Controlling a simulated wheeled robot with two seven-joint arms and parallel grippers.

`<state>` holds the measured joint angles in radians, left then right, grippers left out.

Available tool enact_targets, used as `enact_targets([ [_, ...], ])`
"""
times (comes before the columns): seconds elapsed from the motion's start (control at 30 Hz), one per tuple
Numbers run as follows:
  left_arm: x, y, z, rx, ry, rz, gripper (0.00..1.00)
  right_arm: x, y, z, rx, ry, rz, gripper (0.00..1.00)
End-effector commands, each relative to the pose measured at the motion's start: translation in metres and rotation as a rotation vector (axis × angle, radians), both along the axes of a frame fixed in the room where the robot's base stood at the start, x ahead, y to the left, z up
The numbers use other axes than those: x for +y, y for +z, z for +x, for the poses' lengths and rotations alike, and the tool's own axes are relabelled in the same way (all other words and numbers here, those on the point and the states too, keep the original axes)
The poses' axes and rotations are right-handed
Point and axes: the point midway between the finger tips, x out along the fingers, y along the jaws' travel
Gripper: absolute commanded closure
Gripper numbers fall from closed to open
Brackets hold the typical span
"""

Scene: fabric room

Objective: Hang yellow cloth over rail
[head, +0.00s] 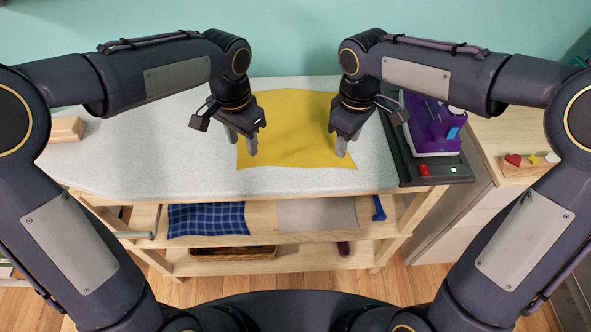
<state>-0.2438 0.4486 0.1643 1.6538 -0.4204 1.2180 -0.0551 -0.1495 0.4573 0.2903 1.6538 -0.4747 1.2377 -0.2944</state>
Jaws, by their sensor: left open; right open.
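The yellow cloth (291,125) lies spread flat on the pale grey padded table top (150,150). My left gripper (242,150) is open above the cloth's left edge, fingers pointing down. My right gripper (341,148) is open above the cloth's right side near its front corner, fingers pointing down. I cannot tell whether the fingertips touch the cloth. A thin metal bar (134,235) shows at the left front below the table top; I cannot tell if it is the rail.
A purple machine (430,122) stands on a dark base at the right. A blue checked cloth (207,219), a grey cloth (316,214) and a basket (233,253) lie on shelves below. A wooden block (67,130) sits far left. The table's left part is clear.

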Motion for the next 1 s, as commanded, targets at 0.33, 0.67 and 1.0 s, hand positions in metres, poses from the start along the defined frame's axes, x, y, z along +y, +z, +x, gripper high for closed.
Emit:
enact_targets([
  [0.33, 0.001, -0.041, -0.001, 0.001, 0.000, 0.000, 0.58, 0.000, -0.041, -0.001, 0.002, -0.001, 0.001, 0.58],
  [0.67, 0.001, -0.043, 0.000, -0.001, 0.001, -0.001, 0.58, 0.000, -0.044, -0.001, 0.000, -0.002, 0.001, 0.58],
  [1.0, 0.001, -0.046, 0.000, 0.000, 0.001, 0.000, 0.72, 0.000, -0.046, -0.001, 0.002, -0.002, 0.001, 0.72],
])
